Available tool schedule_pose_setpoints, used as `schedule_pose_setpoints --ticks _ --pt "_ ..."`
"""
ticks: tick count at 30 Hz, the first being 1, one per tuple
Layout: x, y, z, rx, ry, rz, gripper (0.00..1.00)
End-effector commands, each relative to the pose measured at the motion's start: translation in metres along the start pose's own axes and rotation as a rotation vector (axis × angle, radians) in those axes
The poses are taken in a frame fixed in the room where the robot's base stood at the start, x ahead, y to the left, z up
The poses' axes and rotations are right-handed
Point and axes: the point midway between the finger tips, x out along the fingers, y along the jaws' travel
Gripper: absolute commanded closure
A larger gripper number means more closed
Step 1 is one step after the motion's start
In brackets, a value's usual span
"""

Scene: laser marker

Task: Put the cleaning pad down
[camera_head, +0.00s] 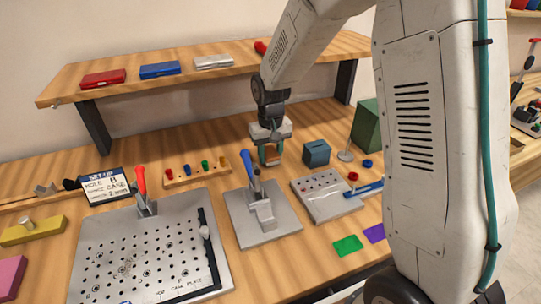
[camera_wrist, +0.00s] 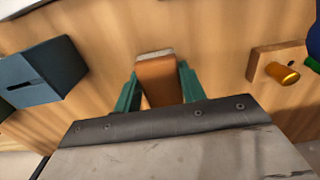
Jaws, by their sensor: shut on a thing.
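The cleaning pad looks like an orange-brown block with a pale grey end, and it shows in the wrist view (camera_wrist: 157,82). My gripper (camera_wrist: 160,88) is shut on it, with one green finger on each side. In the head view my gripper (camera_head: 270,154) holds the pad over the back part of the wooden table (camera_head: 215,145), behind the toggle clamp fixture. The pad is low, close to the wood; I cannot tell whether it touches. Its lower part is hard to make out.
A blue slotted box (camera_head: 316,153) stands just right of my gripper. A wooden rack with coloured pegs (camera_head: 196,175) is to its left. The clamp fixture (camera_head: 262,215) is in front, beside a grey button panel (camera_head: 325,195). A shelf (camera_head: 200,75) runs above behind.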

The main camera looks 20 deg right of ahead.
Motion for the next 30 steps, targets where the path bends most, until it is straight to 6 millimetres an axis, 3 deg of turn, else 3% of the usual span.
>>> schedule_pose_setpoints --ticks 2,20,21,23,30 --pt "0.009 0.001 0.000 0.001 -0.002 0.000 0.84" --pt "0.022 0.001 0.001 0.002 -0.003 0.000 0.84" --pt "0.023 0.001 0.001 0.002 -0.004 0.000 0.57" --pt "0.023 0.001 0.002 0.002 -0.005 0.000 0.41" --pt "0.018 0.001 0.002 0.001 -0.005 0.000 0.41"
